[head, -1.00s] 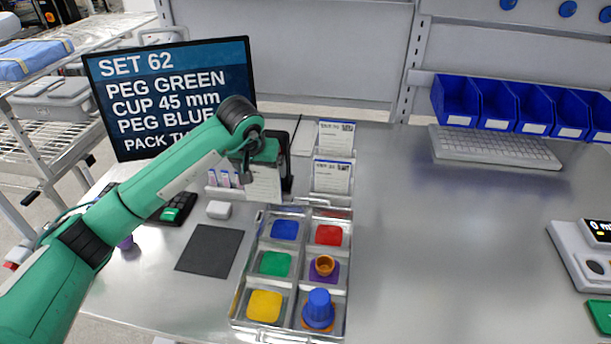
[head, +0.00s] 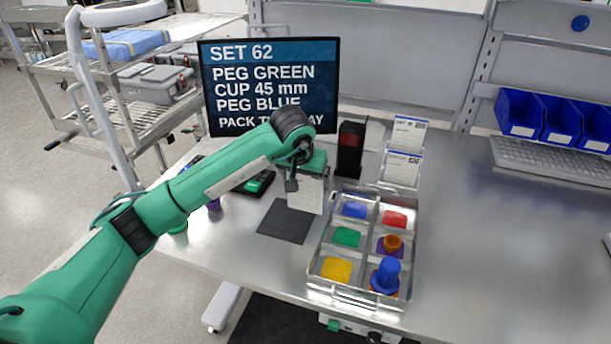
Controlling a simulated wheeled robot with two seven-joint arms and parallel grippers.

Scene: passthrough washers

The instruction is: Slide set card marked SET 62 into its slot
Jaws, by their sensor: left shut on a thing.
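My left gripper (head: 297,181) is shut on a white card (head: 309,196), which hangs below it near the far right corner of the dark mat. The card's marking cannot be read here. A card rack (head: 383,184) at the back right holds two white cards, the upper card (head: 409,132) above the lower card (head: 402,169); their print is too small to read. A monitor (head: 270,85) behind my left gripper shows SET 62, PEG GREEN, CUP 45 mm, PEG BLUE. My right gripper is out of view.
A black device (head: 350,150) stands left of the rack. The table is clear right of the tray.

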